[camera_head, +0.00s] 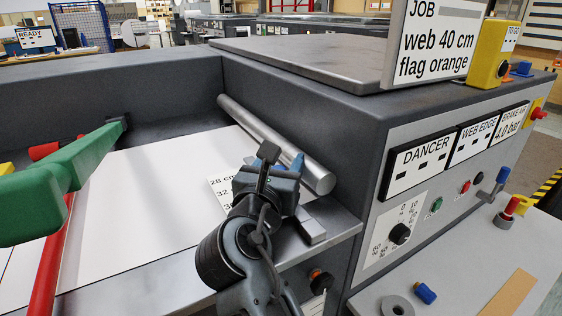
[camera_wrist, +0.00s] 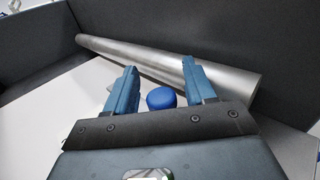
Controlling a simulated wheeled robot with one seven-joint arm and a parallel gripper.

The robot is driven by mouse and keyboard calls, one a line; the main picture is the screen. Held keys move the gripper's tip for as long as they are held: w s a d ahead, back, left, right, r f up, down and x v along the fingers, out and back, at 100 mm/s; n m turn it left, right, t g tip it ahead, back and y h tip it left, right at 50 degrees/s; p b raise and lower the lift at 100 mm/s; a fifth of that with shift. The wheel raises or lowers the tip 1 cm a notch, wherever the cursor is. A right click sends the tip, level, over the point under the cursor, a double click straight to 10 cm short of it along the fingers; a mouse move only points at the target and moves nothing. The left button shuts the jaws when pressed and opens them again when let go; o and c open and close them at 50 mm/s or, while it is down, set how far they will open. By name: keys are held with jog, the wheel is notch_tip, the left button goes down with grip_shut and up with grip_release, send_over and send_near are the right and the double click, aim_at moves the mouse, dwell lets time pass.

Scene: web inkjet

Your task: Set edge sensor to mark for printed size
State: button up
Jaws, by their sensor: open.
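My gripper (camera_head: 281,162) hangs over the web near the metal roller, and its fingers are open. In the wrist view, a round blue knob (camera_wrist: 161,98) lies between the open fingers (camera_wrist: 159,72), with space showing on its left. It may belong to the edge sensor, whose body I cannot make out. A white size scale (camera_head: 222,185) reads "28 cm" and "32"; my gripper hides the rest. A grey metal block (camera_head: 312,229) shows beside my gripper; I cannot tell whether it is part of the sensor. The job sign (camera_head: 433,42) reads "web 40 cm, flag orange".
A metal roller (camera_head: 276,145) lies close behind my gripper; it crosses the wrist view (camera_wrist: 170,65). A green lever (camera_head: 75,165) and red bar (camera_head: 50,250) stand at left. The control panel (camera_head: 405,215) is at right, above a shelf (camera_head: 455,260) with loose small parts.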

jog(key=shift+c, duration=0.3)
grip_shut()
dwell(0.4)
